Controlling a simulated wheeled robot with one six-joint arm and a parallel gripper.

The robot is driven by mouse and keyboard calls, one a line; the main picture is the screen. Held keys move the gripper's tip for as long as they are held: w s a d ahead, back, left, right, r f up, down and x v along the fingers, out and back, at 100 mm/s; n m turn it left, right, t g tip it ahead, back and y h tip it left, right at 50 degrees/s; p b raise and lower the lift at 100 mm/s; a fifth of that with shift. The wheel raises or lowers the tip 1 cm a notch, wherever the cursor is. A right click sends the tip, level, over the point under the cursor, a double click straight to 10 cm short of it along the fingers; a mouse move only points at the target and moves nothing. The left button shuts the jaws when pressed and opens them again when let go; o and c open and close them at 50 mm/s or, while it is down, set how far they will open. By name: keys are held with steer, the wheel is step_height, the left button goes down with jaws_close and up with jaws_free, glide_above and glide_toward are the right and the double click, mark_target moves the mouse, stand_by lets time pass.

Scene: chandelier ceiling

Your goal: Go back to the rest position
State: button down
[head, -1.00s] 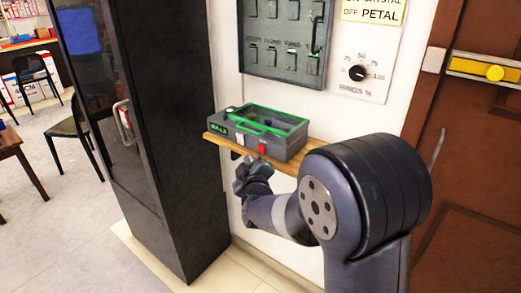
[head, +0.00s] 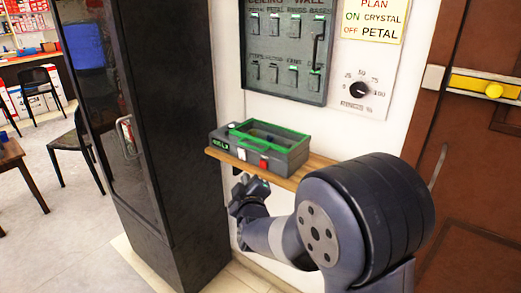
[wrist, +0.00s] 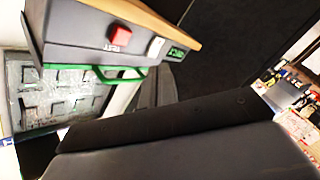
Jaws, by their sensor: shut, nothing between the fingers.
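My gripper (head: 240,196) is shut and empty. In the head view it hangs just below and in front of the wooden shelf, apart from the grey box. Its fingertips are small and partly hidden behind my wrist. In the wrist view a dark part of my own gripper fills the bottom. The grey box (head: 290,160) with a green-framed lid sits on the shelf. The box shows upside down at the upper left of the wrist view (wrist: 85,35), with a red button (wrist: 120,36) and a white switch (wrist: 155,46).
The wooden shelf (head: 222,157) juts from the wall. A switch panel (head: 288,75) and a round dial (head: 358,90) are above it. A tall black cabinet (head: 180,130) stands close on the left. A brown door (head: 480,150) is at right. Chairs stand at far left.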

steer(key=s+a+p, duration=0.2)
steer(key=s, duration=0.1)
steer(key=shift+s+a, duration=0.15)
steer(key=shift+a, duration=0.1)
stand_by(0.4)
steer(key=shift+d, duration=0.1)
